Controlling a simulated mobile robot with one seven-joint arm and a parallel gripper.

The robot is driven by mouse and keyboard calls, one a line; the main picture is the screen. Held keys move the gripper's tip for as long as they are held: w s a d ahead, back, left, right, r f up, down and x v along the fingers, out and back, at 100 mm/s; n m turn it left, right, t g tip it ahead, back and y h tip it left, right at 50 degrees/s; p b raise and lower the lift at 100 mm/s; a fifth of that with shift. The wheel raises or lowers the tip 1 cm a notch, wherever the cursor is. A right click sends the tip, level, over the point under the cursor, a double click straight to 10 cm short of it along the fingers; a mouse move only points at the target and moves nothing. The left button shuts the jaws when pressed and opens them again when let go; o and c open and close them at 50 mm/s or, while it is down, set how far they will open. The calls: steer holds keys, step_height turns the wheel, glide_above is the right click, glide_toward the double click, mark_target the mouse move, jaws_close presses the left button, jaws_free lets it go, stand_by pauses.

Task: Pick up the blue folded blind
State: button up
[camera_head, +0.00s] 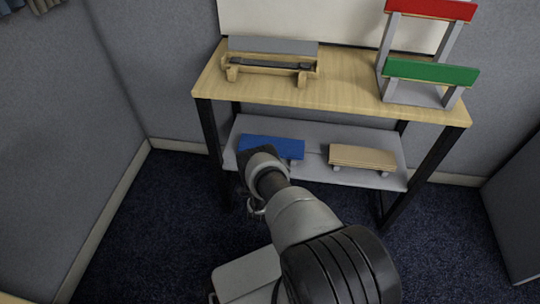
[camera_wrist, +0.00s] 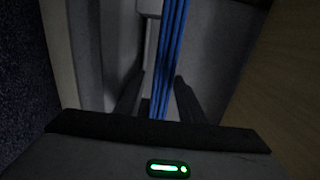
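The blue folded blind (camera_head: 275,146) lies on the lower shelf (camera_head: 318,172) of the table, at the left. My gripper reaches it from the front, and my wrist covers the blind's lower left part in the head view. In the wrist view, the blind (camera_wrist: 171,55) shows as a narrow stack of blue edges running between the two dark fingers of my gripper (camera_wrist: 159,82). The fingers stand apart, with a visible gap on the left side of the blind. The right finger is very near the blind; I cannot tell whether it touches.
A beige folded piece (camera_head: 362,157) lies on the same shelf to the right. The wooden tabletop (camera_head: 335,90) hangs over the shelf. On it stand a wooden holder with a grey panel (camera_head: 272,46) and a rack with red and green boards (camera_head: 432,72). Dark table legs flank the shelf.

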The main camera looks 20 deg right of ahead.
steer(key=shift+c, duration=0.2)
steer(key=shift+s+f, duration=0.1)
jaws_close()
step_height(320, 180, up, 3)
steer(key=shift+f+p, duration=0.15)
steer(key=shift+p, duration=1.05)
steer(key=shift+f, duration=0.1)
